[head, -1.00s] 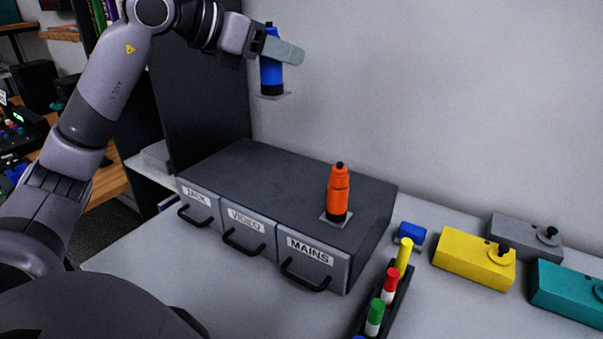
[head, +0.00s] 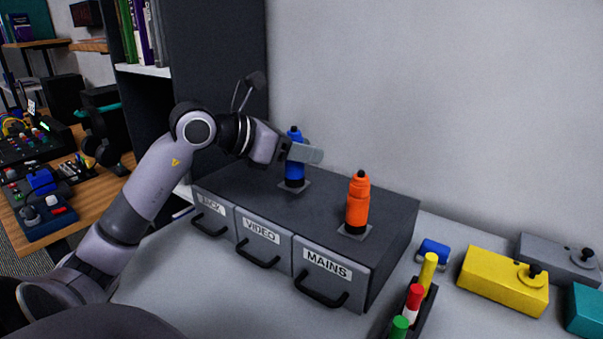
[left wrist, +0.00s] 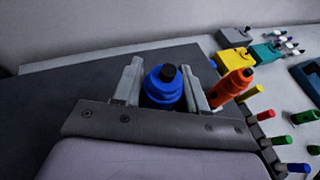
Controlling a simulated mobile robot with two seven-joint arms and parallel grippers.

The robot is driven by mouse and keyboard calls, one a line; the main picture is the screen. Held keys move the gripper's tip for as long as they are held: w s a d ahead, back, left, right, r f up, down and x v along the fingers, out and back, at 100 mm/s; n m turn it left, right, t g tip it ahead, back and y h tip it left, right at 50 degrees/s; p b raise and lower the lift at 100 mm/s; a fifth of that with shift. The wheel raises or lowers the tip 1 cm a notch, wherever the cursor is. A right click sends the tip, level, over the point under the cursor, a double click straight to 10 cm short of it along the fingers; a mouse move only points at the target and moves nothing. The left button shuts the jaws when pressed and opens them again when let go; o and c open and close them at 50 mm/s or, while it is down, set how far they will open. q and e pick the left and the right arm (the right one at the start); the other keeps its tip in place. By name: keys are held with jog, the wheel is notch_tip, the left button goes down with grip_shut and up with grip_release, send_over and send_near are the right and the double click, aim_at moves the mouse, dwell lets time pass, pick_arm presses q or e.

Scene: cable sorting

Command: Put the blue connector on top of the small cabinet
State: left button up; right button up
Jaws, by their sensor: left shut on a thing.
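The blue connector (head: 294,172) is upright on its small grey square base at the top of the small cabinet (head: 240,181), towards the back left. The base looks to be at or just above the cabinet top; I cannot tell if it touches. My left gripper (head: 303,153) is shut on the blue connector from the left. In the left wrist view the blue connector (left wrist: 163,90) sits between the two fingers. The orange connector (head: 358,205) stands upright on the cabinet's right part; it also shows in the left wrist view (left wrist: 232,84). My right gripper is not in view.
The cabinet's drawers are labelled, one reading VIDEO (head: 262,240) and one MAINS (head: 325,272). To the right are a small blue block (head: 432,251), a yellow box (head: 503,280) and a rack of coloured markers (head: 412,301). A dark shelf (head: 215,80) stands behind left.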

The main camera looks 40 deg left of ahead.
aim_at(302, 170)
pick_arm(q)
jog(key=shift+f, duration=2.05)
jog(key=o, duration=0.7)
jog(key=shift+f+b, duration=0.2)
jog(key=shift+b, duration=0.15)
jog(key=o, duration=0.4)
jog(key=shift+o, duration=0.2)
jog(key=shift+r, duration=0.15)
jog(key=b+v, duration=0.1)
jog(key=v, duration=1.1)
jog(key=shift+s, duration=0.15)
